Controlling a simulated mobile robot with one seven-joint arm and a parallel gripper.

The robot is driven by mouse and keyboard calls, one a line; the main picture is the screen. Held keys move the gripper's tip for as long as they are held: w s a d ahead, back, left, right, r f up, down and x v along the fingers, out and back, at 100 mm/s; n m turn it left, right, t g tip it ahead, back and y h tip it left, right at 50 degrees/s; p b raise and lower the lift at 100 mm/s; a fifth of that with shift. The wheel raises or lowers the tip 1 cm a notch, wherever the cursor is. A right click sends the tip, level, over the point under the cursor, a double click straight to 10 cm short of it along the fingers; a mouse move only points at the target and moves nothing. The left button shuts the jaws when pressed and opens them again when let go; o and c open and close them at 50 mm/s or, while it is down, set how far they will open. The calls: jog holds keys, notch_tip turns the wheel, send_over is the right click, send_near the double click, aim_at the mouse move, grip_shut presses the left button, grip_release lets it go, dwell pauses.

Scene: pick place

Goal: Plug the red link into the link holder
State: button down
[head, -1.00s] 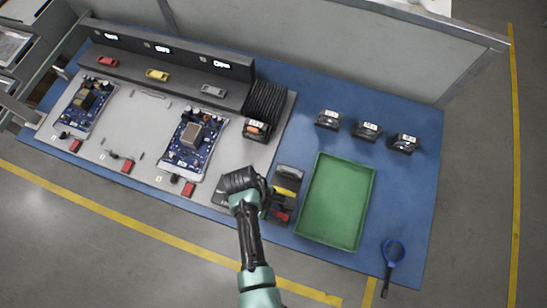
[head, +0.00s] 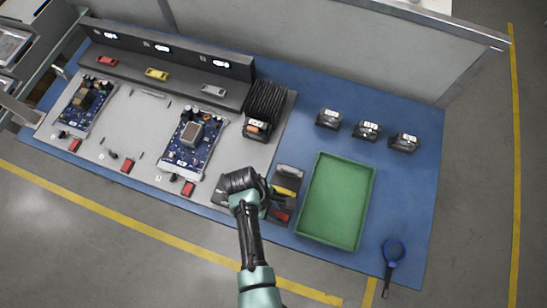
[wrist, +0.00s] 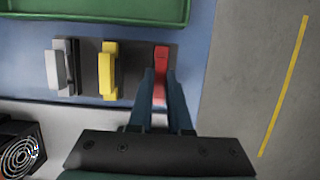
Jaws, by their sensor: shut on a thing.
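The link holder is a dark strip (wrist: 133,88) beside the green tray. It carries a grey link (wrist: 56,70), a yellow link (wrist: 107,70) and, at its right end in the wrist view, the red link (wrist: 161,60). My gripper (wrist: 159,78) is shut on the red link, with one finger on each side. The red link is upright over the strip's end; I cannot tell whether it is fully seated. In the head view my wrist partly covers the holder, and the red link (head: 279,216) shows at its near end.
The green tray (head: 368,200) lies right of the holder. Circuit boards (head: 195,143) lie left. A dark rack (head: 190,87) at the back bears red, yellow and grey pieces.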

jog(key=shift+f, duration=0.15)
jog(key=c, duration=0.8)
grip_release()
jog(key=shift+o, duration=0.2)
jog(key=o, duration=0.6)
jog(key=shift+o, duration=0.2)
jog(key=shift+r+p, duration=3.55)
jog(key=shift+p, duration=0.1)
